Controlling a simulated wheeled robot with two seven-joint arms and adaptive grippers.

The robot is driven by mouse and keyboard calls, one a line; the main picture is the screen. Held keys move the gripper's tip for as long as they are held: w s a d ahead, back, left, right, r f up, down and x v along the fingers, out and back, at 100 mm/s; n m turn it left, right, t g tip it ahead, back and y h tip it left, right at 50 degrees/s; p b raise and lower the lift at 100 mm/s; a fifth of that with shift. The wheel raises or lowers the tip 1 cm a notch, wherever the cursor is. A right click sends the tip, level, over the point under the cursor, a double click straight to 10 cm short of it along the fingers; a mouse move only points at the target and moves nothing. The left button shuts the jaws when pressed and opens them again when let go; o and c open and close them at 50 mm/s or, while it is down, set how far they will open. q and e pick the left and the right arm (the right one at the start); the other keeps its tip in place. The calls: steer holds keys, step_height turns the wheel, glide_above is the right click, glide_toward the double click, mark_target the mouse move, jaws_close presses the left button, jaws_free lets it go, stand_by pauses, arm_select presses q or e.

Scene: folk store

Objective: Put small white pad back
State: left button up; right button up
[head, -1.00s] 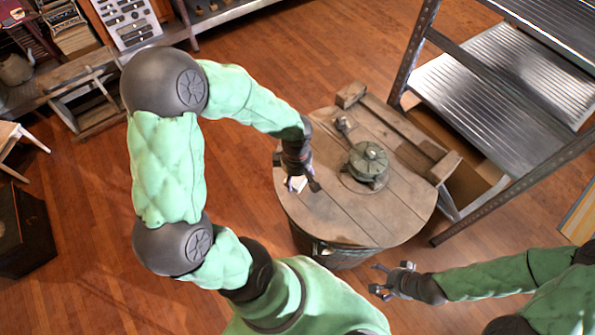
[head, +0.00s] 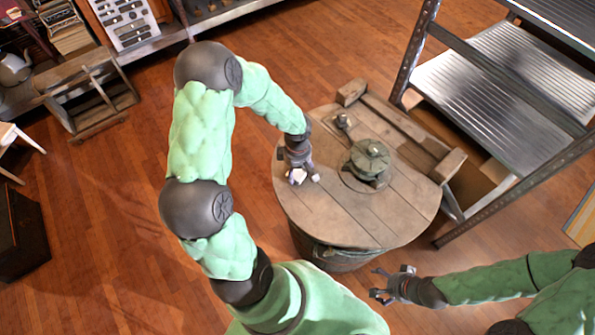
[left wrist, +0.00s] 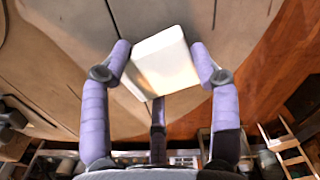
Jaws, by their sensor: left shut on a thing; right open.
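The small white pad (left wrist: 163,63) is gripped between the purple fingers of my left gripper (left wrist: 160,70) in the left wrist view. In the head view the pad (head: 297,176) shows as a small white patch at my left gripper (head: 303,176), over the left part of the round wooden table top (head: 350,220). I cannot tell whether the pad touches the wood. My right gripper (head: 390,286) is open and empty, in front of the table at the lower right.
A green-grey metal device (head: 369,161) stands on the table, right of my left gripper. A small metal piece (head: 343,121) lies behind it. A wooden beam (head: 400,130) borders the back right. A metal shelf (head: 490,90) stands at the right.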

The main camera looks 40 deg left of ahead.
mark_target(298, 171)
arm_select(q)
steer(key=shift+f, duration=0.1)
steer(key=o, duration=1.3)
steer(key=shift+o, duration=0.2)
steer(key=shift+r, duration=0.5)
step_height(298, 171, up, 11)
steer(key=p, duration=0.4)
steer(key=shift+r, duration=0.2)
